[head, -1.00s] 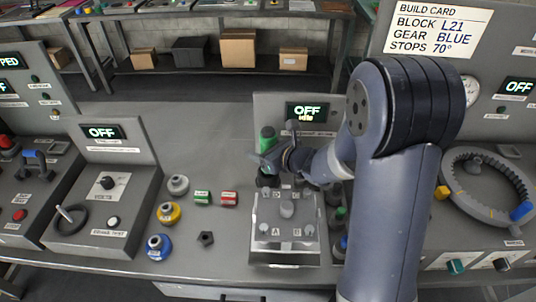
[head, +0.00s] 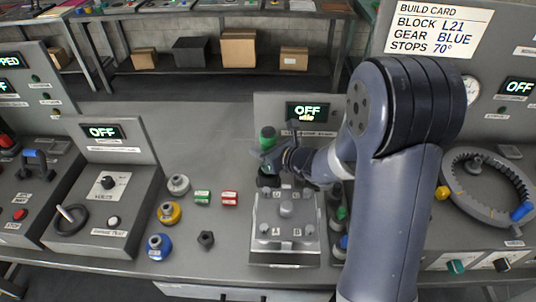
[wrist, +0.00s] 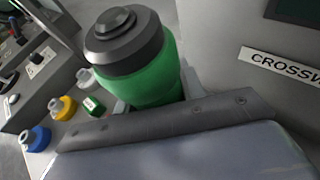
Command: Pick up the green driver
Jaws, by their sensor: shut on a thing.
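The green driver (head: 267,134) has a green body with a dark grey cap. In the head view it stands upright behind the grey block fixture, in front of the panel reading OFF. In the wrist view the green driver (wrist: 150,75) is large and close, between the jaws. My gripper (head: 268,158) is shut on it; the jaws also show in the wrist view (wrist: 155,98). The driver's lower end is hidden by my gripper and the fixture, so I cannot tell whether it touches anything below.
The grey block fixture (head: 285,243) stands just in front of my gripper. To its left lie grey, yellow (head: 168,212) and blue (head: 158,246) knobs, a green block (head: 202,197), a red block (head: 230,198) and a black nut (head: 206,238). More drivers stand right of the fixture, partly behind my arm.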

